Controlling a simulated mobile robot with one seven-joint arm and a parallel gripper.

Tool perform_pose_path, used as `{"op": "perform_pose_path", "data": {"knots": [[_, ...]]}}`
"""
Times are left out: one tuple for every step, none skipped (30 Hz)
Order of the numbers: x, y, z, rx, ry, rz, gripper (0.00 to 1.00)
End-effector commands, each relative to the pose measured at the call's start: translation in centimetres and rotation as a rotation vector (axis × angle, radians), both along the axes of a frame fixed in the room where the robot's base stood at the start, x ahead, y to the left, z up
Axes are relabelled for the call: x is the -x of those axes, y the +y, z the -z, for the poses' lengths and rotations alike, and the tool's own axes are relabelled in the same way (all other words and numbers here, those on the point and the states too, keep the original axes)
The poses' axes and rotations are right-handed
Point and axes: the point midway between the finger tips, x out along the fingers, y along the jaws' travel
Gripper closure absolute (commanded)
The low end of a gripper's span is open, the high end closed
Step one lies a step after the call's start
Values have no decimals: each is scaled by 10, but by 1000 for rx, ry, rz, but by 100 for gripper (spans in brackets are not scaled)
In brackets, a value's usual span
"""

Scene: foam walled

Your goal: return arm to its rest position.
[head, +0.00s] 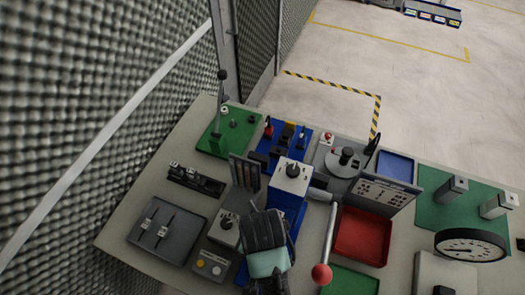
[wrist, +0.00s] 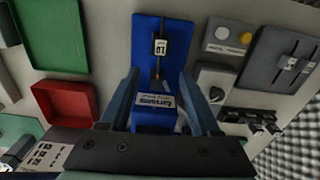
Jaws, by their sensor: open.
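In the wrist view, my gripper (wrist: 160,78) is open, with its two blue-grey fingers well apart. A blue stand (wrist: 150,33) with a labelled block on it shows between and beyond the fingers. I see nothing held, but cannot tell how far the stand is from the fingers. In the head view, the dark and teal end of my arm (head: 266,248) is over the front middle of the table, above the blue fixtures. The fingertips are not clear there.
The grey table (head: 115,230) is crowded. It bears a red tray (head: 362,236), a lever with a red ball (head: 321,273), a round dial (head: 470,245), a green base with a post (head: 217,138) and a grey switch panel (head: 166,230). A foam wall (head: 90,110) stands at left.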

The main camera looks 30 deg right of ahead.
Motion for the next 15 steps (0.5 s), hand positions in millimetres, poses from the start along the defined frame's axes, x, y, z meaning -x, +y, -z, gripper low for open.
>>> {"op": "perform_pose_path", "data": {"knots": [[-1,0,-8,2,-4,1,36],[-1,0,-11,1,-3,1,36],[-1,0,-16,1,-3,0,36],[-1,0,-19,1,-3,0,36],[-1,0,-22,1,-2,1,36],[0,0,-24,0,-1,1,36],[0,0,-26,0,-1,1,36],[0,0,-27,0,-1,1,36],[0,0,-28,1,-1,1,36],[0,0,-28,0,0,1,36],[0,0,-28,0,0,1,36],[0,0,-28,1,1,1,36],[0,0,-28,1,1,1,36],[0,0,-28,1,1,1,36],[0,0,-28,1,1,1,36]]}}
